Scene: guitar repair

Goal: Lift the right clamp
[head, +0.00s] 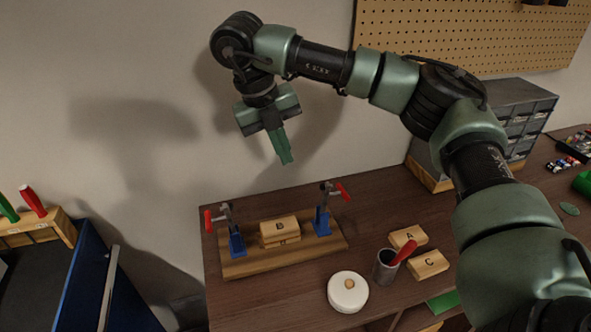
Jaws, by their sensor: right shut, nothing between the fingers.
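The right clamp (322,220) has a blue base and a red-tipped handle raised up to the right. It stands at the right end of a wooden board (240,268) on the brown table. A similar left clamp (237,243) stands at the board's left end, its red handle upright. Between them lies a stack of wooden blocks, the top block marked B (279,227). My right gripper (286,160) is shut and empty, pointing down in the air above the board, apart from both clamps. My left gripper is not in view.
Right of the board are wooden blocks A (408,237) and C (428,264), a grey cup (385,268) with a red-handled tool, and a white round container (347,292). A drawer cabinet (525,120) stands behind my right arm. A blue cabinet (85,285) is at left.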

